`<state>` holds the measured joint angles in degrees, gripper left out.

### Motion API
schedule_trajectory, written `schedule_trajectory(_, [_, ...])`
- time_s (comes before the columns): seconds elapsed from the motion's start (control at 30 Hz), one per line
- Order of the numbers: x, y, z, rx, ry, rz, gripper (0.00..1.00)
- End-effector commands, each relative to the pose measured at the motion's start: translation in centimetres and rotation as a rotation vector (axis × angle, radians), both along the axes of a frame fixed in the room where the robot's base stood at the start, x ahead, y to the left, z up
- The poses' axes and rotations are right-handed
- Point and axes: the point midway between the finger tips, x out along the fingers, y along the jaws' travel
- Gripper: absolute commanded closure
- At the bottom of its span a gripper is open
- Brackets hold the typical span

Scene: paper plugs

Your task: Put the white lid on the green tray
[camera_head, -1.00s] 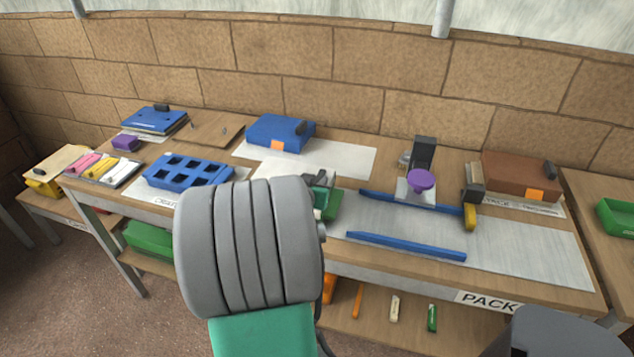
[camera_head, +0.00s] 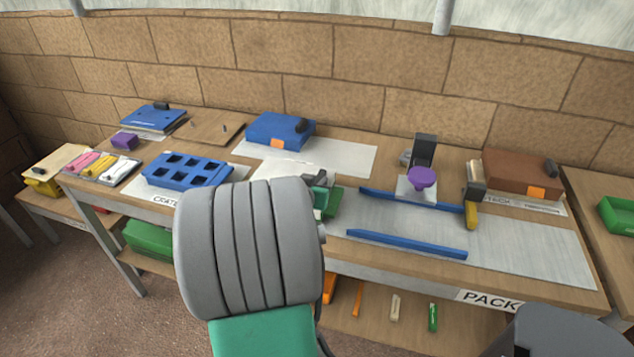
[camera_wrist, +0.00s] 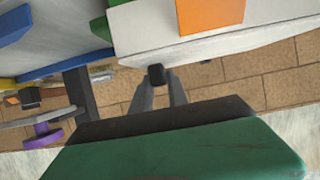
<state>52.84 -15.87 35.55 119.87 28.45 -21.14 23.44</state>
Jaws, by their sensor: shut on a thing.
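The white lid (camera_wrist: 195,38), with an orange label (camera_wrist: 210,14) and a black knob (camera_wrist: 157,73), fills the upper part of the wrist view. My gripper (camera_wrist: 158,84) is shut on the black knob. A green piece, seemingly the green tray (camera_wrist: 100,28), peeks out past the lid's edge; it seems to show in the head view too (camera_head: 332,203), just right of my arm. The lid hides most of it. I cannot tell whether lid and tray touch. My arm hides most of the gripper and lid in the head view.
Blue rails (camera_head: 408,244) lie on the grey mat to the right, near a purple round piece (camera_head: 422,178). A blue box (camera_head: 281,131) stands behind and a blue crate (camera_head: 188,170) to the left. A brown box (camera_head: 522,174) is at the right.

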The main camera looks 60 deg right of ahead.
Motion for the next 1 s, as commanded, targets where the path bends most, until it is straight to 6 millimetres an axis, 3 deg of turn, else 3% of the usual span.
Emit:
schedule_trajectory(0.27, [0.0, 0.0, -0.3, -0.001, -0.001, 0.0, 1.0])
schedule_trajectory(0.3, [0.0, 0.0, -0.3, -0.001, -0.001, 0.0, 0.8])
schedule_trajectory(0.6, [0.0, 0.0, -0.3, 0.0, 0.0, 0.0, 0.55])
schedule_trajectory(0.87, [0.0, 0.1, -0.3, 0.0, 0.0, 0.0, 0.55])
schedule_trajectory(1.0, [-0.1, 1.7, 0.6, -0.004, -0.002, 0.004, 0.55])
